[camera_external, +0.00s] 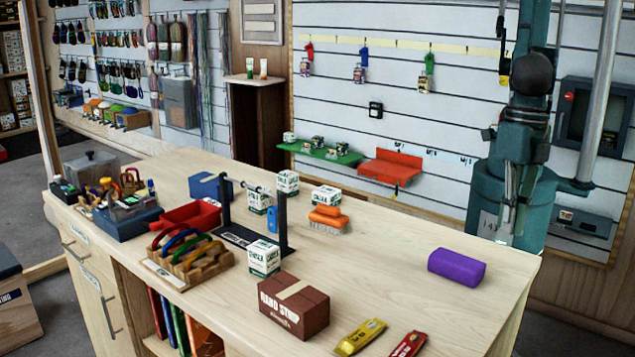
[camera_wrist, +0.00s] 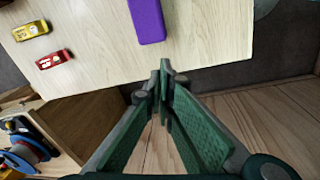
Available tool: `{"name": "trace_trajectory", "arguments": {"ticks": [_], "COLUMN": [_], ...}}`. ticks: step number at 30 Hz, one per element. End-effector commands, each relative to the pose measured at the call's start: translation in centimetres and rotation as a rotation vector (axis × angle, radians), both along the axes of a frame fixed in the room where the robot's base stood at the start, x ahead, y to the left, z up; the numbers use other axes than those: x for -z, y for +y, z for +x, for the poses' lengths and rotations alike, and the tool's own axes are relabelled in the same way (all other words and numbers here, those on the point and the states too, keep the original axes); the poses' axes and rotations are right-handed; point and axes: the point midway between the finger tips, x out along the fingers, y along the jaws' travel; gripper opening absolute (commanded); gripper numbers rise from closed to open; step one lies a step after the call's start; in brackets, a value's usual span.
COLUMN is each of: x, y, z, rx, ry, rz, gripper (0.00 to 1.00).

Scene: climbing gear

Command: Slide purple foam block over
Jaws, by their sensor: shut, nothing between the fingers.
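The purple foam block (camera_external: 457,267) lies flat near the right end of the light wooden counter (camera_external: 415,290). In the wrist view the block (camera_wrist: 147,18) is at the top, partly cut off by the frame. My gripper (camera_wrist: 165,66) is shut and empty in the wrist view, with its green finger pads together. Its tips appear below the block in that picture, apart from it, over the counter's edge. In the external view my teal arm stands at the right, beyond the counter's edge. The fingers are hard to make out there.
Yellow (camera_external: 360,337) and red (camera_external: 408,345) packets lie at the counter's front. A brown box (camera_external: 293,305), white cartons (camera_external: 264,258) and an orange brush (camera_external: 328,219) stand farther left. The counter around the purple block is clear.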

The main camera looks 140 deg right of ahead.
Motion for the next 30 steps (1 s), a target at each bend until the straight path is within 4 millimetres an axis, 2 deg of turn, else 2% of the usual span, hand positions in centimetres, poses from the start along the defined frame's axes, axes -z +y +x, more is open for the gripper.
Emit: {"name": "trace_trajectory", "arguments": {"ticks": [6,13,30], "x": [0.8,1.9,2.6], "y": [2.0,3.5,3.9], "z": [1.2,1.8,1.9], "rx": [-0.138,-0.249,-0.287], "ry": [0.049,0.09,0.105], "rz": [-0.022,-0.038,-0.043], "gripper": [0.0,0.0,0.0]}}
